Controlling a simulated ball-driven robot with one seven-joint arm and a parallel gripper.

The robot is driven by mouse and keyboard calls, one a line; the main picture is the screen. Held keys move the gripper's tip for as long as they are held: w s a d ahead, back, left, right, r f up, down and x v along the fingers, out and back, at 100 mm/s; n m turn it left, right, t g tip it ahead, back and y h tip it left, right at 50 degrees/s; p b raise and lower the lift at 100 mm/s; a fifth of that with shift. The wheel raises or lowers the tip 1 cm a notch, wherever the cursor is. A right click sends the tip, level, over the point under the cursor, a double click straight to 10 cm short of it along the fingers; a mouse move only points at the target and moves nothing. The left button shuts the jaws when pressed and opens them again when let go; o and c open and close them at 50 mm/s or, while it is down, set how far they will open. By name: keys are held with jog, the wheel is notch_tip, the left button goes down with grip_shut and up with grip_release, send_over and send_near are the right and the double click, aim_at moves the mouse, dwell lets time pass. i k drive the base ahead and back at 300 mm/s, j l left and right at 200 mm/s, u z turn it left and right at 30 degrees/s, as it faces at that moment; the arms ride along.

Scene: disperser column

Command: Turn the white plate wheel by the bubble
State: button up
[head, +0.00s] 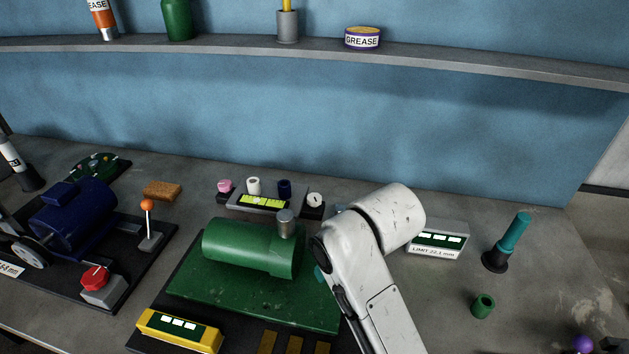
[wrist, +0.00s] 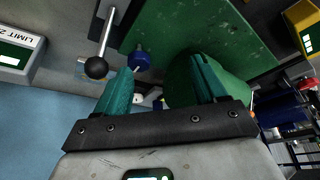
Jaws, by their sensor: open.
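A level block with a yellow-green bubble vial (head: 263,201) stands at the back of the bench in the head view. A white cylindrical wheel (head: 253,186) stands behind the vial, between a pink wheel (head: 224,186) and a navy wheel (head: 285,188). A white round disc with a dark mark (head: 315,200) is at the block's right end. My gripper (wrist: 167,65) is open and empty, its teal fingers apart in the wrist view. In the head view my arm hides most of it, right of the green motor. A small white piece between the fingers is too unclear to identify.
The green motor (head: 250,248) on its green plate is close to my gripper. The wrist view shows a black-ball lever (wrist: 96,67) and a blue knob (wrist: 139,59) near the left finger. A limit display (head: 438,240) stands to the right.

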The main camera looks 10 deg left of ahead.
aim_at(313, 199)
jog(key=i+j, duration=0.15)
jog(key=i, duration=0.25)
jog(key=i+j, duration=0.2)
jog(key=i, duration=0.25)
